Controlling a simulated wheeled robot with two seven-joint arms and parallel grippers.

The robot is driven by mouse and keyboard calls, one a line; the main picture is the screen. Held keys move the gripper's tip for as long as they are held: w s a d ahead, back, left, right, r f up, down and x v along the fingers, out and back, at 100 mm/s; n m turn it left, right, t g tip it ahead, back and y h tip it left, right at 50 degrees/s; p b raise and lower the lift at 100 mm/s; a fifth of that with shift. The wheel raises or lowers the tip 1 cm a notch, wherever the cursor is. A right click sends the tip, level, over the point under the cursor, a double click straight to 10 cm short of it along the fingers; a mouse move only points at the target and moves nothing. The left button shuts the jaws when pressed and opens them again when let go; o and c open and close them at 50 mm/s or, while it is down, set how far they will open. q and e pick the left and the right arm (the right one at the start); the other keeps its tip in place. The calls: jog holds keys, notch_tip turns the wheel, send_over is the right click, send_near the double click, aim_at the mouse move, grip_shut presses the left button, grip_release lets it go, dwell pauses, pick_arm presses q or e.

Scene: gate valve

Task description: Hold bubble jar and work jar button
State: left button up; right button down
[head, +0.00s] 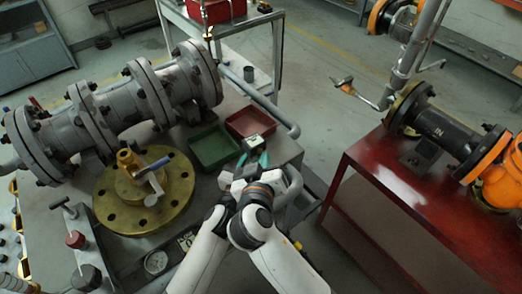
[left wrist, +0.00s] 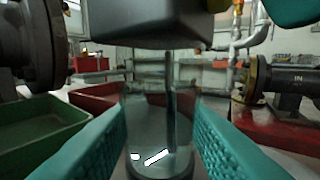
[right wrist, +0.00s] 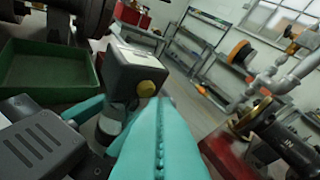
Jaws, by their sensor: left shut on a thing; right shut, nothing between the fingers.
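The bubble jar (left wrist: 160,130) is a clear glass cylinder with a grey box-shaped head (left wrist: 150,22) and a thin tube running down inside. The head shows pale-topped in the head view (head: 254,143). A round brass-coloured button (right wrist: 149,88) sits on the box's side in the right wrist view. My left gripper (left wrist: 160,125) is shut around the glass, one teal finger on each side. My right gripper (right wrist: 160,104) is shut and empty, with its tips just beside and below the button; I cannot tell whether they touch. In the head view the right gripper (head: 264,158) is close to the jar.
A green tray (head: 213,148) and a red tray (head: 250,122) lie behind the jar. A brass flange (head: 120,205) and grey pipework (head: 105,115) fill the bench's left. A red table (head: 420,205) with a black pipe stands right, across a floor gap.

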jog(key=shift+w+a, duration=0.25)
jog(key=shift+w, duration=0.2)
dwell(0.7)
jog(key=shift+s, duration=0.15)
jog(key=shift+s+d, duration=0.45)
jog(key=shift+s, duration=0.15)
jog(key=shift+s, duration=0.1)
jog(key=s+d, duration=0.1)
jog(key=s, duration=0.1)
jog(key=s+d, duration=0.1)
jog(key=s, duration=0.1)
jog(key=shift+d, duration=0.35)
dwell(0.6)
pick_arm(q)
jog(key=o, duration=1.2)
